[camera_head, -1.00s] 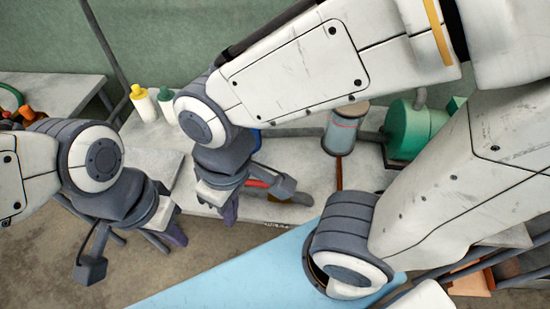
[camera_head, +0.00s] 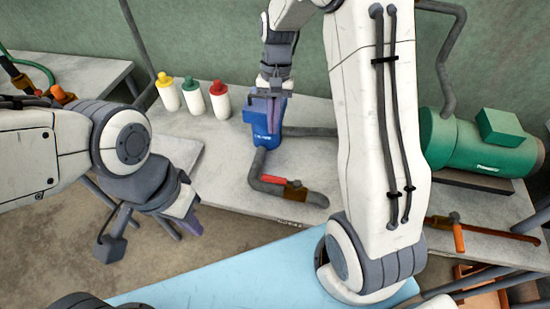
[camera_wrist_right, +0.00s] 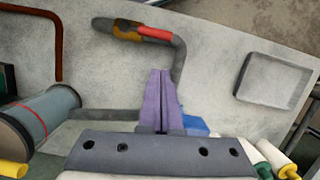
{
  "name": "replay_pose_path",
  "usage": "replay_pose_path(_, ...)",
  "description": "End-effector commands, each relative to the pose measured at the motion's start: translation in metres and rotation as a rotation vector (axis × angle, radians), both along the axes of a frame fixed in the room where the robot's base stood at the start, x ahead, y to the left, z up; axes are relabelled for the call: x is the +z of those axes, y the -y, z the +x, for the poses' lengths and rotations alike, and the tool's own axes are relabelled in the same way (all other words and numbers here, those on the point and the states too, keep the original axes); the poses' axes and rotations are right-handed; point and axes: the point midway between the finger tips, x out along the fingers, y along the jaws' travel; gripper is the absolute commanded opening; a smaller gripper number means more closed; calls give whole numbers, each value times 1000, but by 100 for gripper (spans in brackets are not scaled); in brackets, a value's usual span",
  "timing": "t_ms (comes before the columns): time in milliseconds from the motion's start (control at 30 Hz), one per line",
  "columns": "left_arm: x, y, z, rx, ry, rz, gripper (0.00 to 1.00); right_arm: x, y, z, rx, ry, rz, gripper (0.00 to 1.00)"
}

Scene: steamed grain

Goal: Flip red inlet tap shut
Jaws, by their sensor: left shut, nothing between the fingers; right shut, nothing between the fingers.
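The red tap handle (camera_head: 273,180) lies along a grey pipe beside its brass valve body (camera_head: 294,189) on the grey bench. The pipe leads to a blue pump (camera_head: 262,120). The right wrist view also shows the red handle (camera_wrist_right: 155,34) and brass body (camera_wrist_right: 125,30), past the fingertips. My right gripper (camera_head: 273,112) is shut and empty at the blue pump, behind the handle and apart from it; its purple fingers also show in the right wrist view (camera_wrist_right: 161,85). My left gripper (camera_head: 192,226) is shut and empty off the bench's front left, pointing down.
Yellow-, green- and red-capped bottles (camera_head: 220,102) stand on the bench at the back left. A green motor (camera_head: 470,142) and an orange-handled tap (camera_head: 458,236) are at right. A shallow grey tray (camera_wrist_right: 272,81) lies on the bench. My right arm hides part of the bench.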

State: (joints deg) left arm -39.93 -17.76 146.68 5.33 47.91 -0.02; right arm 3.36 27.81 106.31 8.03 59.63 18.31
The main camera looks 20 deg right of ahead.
Motion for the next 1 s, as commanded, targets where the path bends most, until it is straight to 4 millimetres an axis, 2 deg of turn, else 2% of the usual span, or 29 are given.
replay_pose_path(33,0,0,0,0,0,0,0,-9,15,7,-56,-20,1,0)
replay_pose_path(100,0,0,0,0,0,0,0,-16,27,12,-102,-32,1,0)
replay_pose_path(200,0,0,0,0,0,0,0,-20,34,15,-129,-41,1,0)
replay_pose_path(500,0,0,0,0,0,0,0,-20,34,15,-129,-41,1,0)
replay_pose_path(633,0,0,0,0,0,0,0,-27,33,12,-128,-43,1,0)
replay_pose_path(767,1,0,0,0,0,0,0,-45,30,7,-127,-46,1,0)
replay_pose_path(1000,3,0,0,0,0,0,0,-94,21,-6,-127,-47,1,0)
